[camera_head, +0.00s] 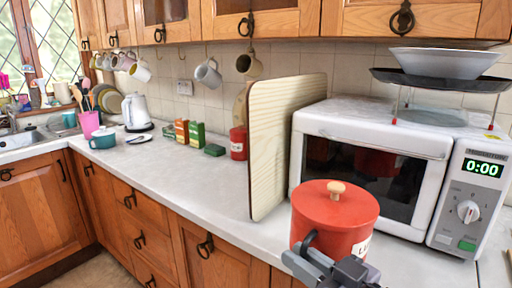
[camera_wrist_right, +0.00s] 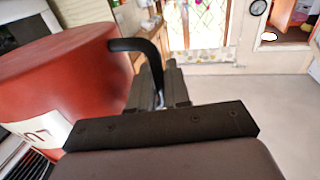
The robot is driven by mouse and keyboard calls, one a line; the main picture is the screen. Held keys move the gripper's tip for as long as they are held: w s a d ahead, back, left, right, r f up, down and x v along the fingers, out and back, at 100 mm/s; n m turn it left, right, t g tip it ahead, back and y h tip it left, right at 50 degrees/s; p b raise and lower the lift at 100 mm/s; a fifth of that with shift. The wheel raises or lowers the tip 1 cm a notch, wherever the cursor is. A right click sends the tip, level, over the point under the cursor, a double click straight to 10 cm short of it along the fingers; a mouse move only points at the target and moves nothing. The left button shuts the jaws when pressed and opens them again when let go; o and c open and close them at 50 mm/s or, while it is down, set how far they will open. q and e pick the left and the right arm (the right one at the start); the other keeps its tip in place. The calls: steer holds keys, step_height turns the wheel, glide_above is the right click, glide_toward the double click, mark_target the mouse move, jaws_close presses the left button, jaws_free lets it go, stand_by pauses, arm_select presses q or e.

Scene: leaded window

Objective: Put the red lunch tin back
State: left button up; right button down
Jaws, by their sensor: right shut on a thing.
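The red lunch tin (camera_head: 335,213) is a round red can with a flat lid, a pale wooden knob and a white label, partly cut off. It shows upright in front of the white microwave in the head view, and large at the left of the right wrist view (camera_wrist_right: 60,85). My right gripper (camera_head: 322,262) is shut on the tin's dark side handle (camera_wrist_right: 142,46), on the near side of the tin. The tin's base is hidden by the gripper, so I cannot tell its height from the counter. My left gripper is not in view.
A pale wooden board (camera_head: 275,145) stands upright left of the microwave (camera_head: 370,160). A smaller red tin (camera_head: 238,143) and small boxes (camera_head: 190,132) stand behind it by the wall. The counter (camera_head: 190,170) left of the board is largely clear. Mugs (camera_head: 208,74) hang above.

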arm_select(q)
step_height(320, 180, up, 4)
steer(key=p, duration=0.3)
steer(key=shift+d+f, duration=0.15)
arm_select(e)
steer(key=s+d+f+m+t+h, duration=0.1)
steer(key=d+f+m+t+h, duration=0.1)
steer(key=d+h, duration=0.4)
steer(key=s+d+f+m+t+h, duration=0.1)
steer(key=d+f+m+t+h, duration=0.1)
steer(key=d+f+m+h, duration=0.3)
steer(key=d+m, duration=0.1)
steer(key=d, duration=0.2)
steer(key=shift+s+d+h, duration=0.25)
steer(key=shift+s+h, duration=0.05)
steer(key=shift+h, duration=0.1)
steer(key=shift+f, duration=0.1)
